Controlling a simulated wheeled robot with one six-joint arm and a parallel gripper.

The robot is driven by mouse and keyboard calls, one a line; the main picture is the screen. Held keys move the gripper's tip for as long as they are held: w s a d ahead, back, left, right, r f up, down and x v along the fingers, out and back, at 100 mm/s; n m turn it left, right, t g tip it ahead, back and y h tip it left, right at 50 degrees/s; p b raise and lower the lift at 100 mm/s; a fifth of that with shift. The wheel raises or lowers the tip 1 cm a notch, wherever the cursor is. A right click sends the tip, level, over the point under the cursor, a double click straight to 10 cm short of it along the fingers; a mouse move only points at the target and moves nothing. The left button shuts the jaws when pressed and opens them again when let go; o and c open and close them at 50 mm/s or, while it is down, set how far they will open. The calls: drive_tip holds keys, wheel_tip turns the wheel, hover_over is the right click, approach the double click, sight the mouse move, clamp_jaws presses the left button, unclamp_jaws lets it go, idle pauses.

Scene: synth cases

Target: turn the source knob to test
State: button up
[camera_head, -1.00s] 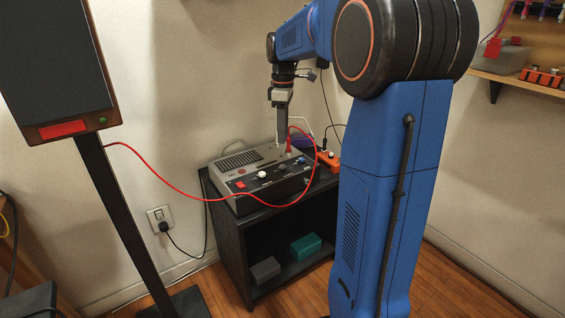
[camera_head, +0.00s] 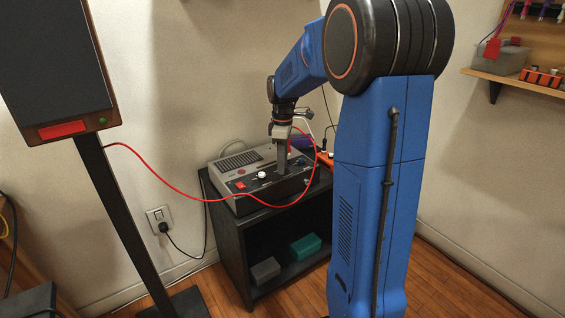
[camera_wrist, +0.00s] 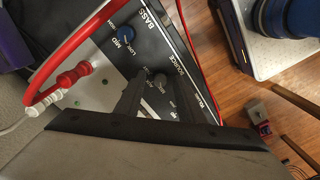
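The source knob (camera_wrist: 160,79) is a small grey knob beside the word SOURCE on the dark front panel of the amplifier-like unit (camera_head: 240,205). In the wrist view my gripper (camera_wrist: 160,77) has its two dark fingers apart, one on each side of the knob; I cannot tell whether they touch it. The small lettering around the knob is partly hidden by the fingers. In the head view my gripper (camera_head: 282,174) points down at the right part of the panel and hides the knob there.
A blue knob (camera_wrist: 125,33) marked BASS sits nearby. A red cable (camera_head: 185,198) crosses the unit's front; red and white plugs (camera_wrist: 76,74) stand close to my gripper. The unit rests on a black cabinet (camera_head: 233,232). A dark panel on a post (camera_head: 112,205) stands left.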

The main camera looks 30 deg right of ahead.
clamp_jaws()
drive_tip(key=m, duration=0.5)
drive_tip(key=shift+m, duration=0.4)
drive_tip(key=m, duration=0.5)
drive_tip(key=shift+m, duration=0.3)
drive_tip(key=m, duration=0.6)
drive_tip(key=shift+t, duration=0.3)
drive_tip(key=m, duration=0.6)
drive_tip(key=shift+m, duration=0.4)
